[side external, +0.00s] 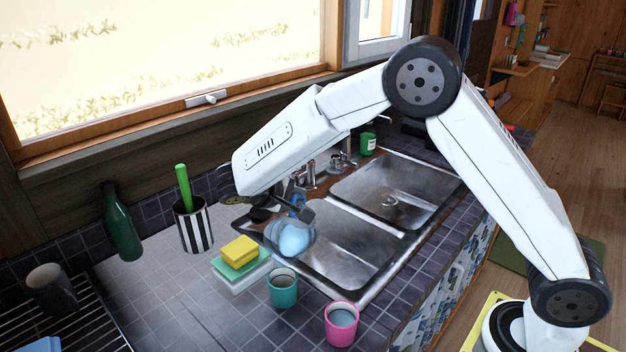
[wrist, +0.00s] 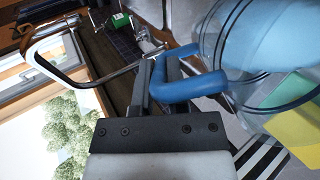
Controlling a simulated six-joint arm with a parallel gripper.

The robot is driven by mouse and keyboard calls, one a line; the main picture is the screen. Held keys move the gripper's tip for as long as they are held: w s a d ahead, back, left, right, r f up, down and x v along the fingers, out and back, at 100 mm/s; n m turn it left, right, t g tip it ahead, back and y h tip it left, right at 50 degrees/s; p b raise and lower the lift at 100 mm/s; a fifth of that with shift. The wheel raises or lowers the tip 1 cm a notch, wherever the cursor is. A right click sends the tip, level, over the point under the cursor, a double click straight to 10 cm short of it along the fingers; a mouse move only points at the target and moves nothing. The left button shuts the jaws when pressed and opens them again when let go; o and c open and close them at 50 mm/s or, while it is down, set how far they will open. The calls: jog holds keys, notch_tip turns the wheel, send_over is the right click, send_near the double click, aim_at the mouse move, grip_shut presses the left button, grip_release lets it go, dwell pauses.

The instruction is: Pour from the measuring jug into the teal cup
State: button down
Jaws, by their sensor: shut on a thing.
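The measuring jug (side external: 294,238) is clear, with blue liquid inside and a blue handle. My gripper (side external: 298,207) is shut on that handle. The wrist view shows my fingers (wrist: 160,82) around the blue handle, with the clear jug wall (wrist: 262,40) to the right. The jug hangs over the near-left edge of the sink, and I cannot tell its exact tilt. The teal cup (side external: 283,290) stands upright on the tiled counter, below the jug in the side view and apart from it. Its inside looks dull grey-brown; I cannot tell what it holds.
A pink cup (side external: 341,325) with greyish-blue contents stands right of the teal cup. Stacked sponges (side external: 240,252) lie to its left. A striped holder (side external: 193,227), a green bottle (side external: 121,222) and a dark mug (side external: 50,287) stand further left. The double sink (side external: 398,195) is behind.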

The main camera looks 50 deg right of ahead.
jog(key=shift+s+a+r+h, duration=0.15)
jog(key=shift+a+h, duration=0.2)
jog(key=shift+h, duration=0.05)
dwell(0.9)
jog(key=shift+s+a+r+m+t+h, duration=0.2)
jog(key=shift+s+a+r+h, duration=0.05)
jog(key=shift+a+r+h, duration=0.2)
jog(key=shift+s+a+r+m+t+h, duration=0.2)
jog(key=shift+a+r+h, duration=0.2)
jog(key=shift+h, duration=0.05)
dwell(4.9)
jog(key=shift+w+d+f+n+g+y, duration=0.2)
jog(key=shift+w+d+f+y, duration=0.1)
jog(key=shift+d+f+y, duration=0.25)
jog(key=shift+w+d+f+n+g+y, duration=0.1)
jog(key=shift+w+d+f+g+y, duration=0.2)
jog(key=shift+d+y, duration=0.35)
jog(key=shift+w+d+f+y, duration=0.15)
jog(key=shift+d+y, duration=0.15)
jog(key=shift+y, duration=0.2)
